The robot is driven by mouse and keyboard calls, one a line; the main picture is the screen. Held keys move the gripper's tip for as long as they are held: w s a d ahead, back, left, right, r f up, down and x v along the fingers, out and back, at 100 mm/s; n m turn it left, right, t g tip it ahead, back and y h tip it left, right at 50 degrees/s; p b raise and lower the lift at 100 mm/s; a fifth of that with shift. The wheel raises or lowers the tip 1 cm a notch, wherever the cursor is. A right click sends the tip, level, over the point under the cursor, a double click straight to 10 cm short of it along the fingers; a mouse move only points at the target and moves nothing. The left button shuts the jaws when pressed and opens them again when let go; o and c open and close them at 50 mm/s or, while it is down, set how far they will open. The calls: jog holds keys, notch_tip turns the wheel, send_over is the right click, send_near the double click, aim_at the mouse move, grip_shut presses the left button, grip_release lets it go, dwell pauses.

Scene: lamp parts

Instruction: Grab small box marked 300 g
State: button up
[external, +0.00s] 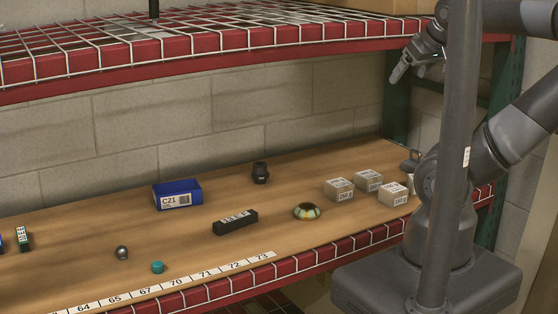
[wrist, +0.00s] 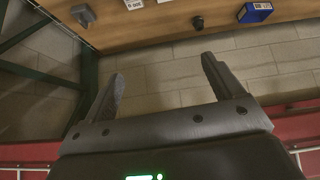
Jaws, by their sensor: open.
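Several small grey-tan boxes with white labels stand on the wooden shelf at the right in the external view: a front-left box (external: 339,190), a back box (external: 368,180) and a front-right box (external: 393,194). Another is mostly hidden behind my arm. The front-left label seems to read 250 g; I cannot tell which box reads 300 g. In the wrist view, one labelled box (wrist: 133,5) shows at the top edge, partly cut off. My gripper (external: 396,74) is open and empty, high above the boxes near the upper shelf; its spread fingers (wrist: 160,75) also show in the wrist view.
A blue C21 box (external: 178,194), a black block (external: 235,222), a dark fitting (external: 261,173) and a coloured dome (external: 307,211) stand left of the boxes. A wire-mesh upper shelf (external: 200,38) hangs above. A green post (external: 396,100) stands at the right.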

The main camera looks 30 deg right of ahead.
jog(key=w+d+f, duration=0.4)
jog(key=d+f, duration=0.2)
jog(key=d, duration=0.2)
jog(key=g, duration=0.3)
send_near(369, 174)
jog(key=f, duration=0.1)
jog(key=shift+m, duration=0.3)
jog(key=x, duration=0.4)
jog(key=shift+a+f, duration=0.25)
jog(key=shift+a, duration=0.05)
jog(key=x, duration=0.5)
jog(key=shift+w+d+f, duration=0.2)
jog(key=shift+d+f, duration=0.05)
jog(key=shift+f, duration=0.05)
jog(key=c, duration=1.3)
jog(key=shift+o, duration=0.2)
jog(key=shift+r, duration=0.15)
